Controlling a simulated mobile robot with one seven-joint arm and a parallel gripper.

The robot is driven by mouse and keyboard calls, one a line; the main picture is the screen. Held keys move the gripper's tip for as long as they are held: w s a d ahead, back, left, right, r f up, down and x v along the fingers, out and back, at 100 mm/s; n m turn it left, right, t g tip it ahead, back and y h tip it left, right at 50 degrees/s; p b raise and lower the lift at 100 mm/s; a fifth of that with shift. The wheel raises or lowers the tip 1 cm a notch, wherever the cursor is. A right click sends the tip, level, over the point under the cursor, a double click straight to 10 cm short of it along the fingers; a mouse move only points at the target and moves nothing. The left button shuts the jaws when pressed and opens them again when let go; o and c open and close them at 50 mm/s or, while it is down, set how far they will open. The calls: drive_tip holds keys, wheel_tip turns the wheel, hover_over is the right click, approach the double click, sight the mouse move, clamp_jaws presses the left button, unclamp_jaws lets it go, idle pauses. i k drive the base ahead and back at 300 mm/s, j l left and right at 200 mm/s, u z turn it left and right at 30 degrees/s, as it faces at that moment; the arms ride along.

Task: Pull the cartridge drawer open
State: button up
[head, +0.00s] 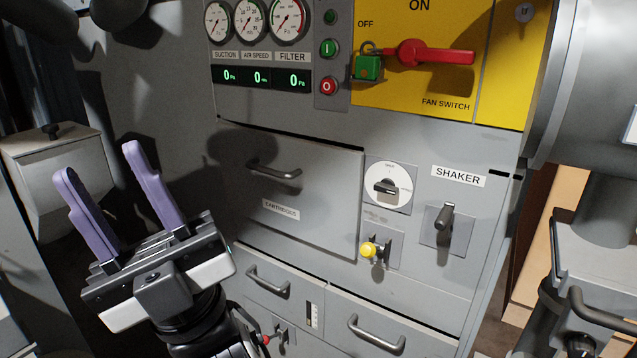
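The cartridge drawer (320,215) is a wide grey front labelled CARTRIDGES, in the middle of the grey cabinet in the head view. Its front looks flush or nearly flush with the cabinet, with a dark gap along its top edge. Its bar handle (274,171) is on the upper left part of the front. My gripper (101,164) is at the left, with two purple fingers pointing up and spread apart. Nothing is between the fingers. It is apart from the handle, to its left.
Right of the drawer are a white round dial (389,187), a yellow knob (369,250) and the SHAKER lever (446,217). Below are smaller drawers with handles (376,335). A red fan switch handle (430,54) with a green padlock (368,66) sits above. A grey box (58,165) stands at left.

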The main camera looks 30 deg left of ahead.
sight(309, 192)
drive_tip(key=i+j+u, duration=0.1)
drive_tip(key=u, duration=0.3)
drive_tip(key=i+u, duration=0.1)
drive_tip(key=u, duration=0.25)
drive_tip(key=i+u, duration=0.15)
drive_tip(key=u, duration=0.25)
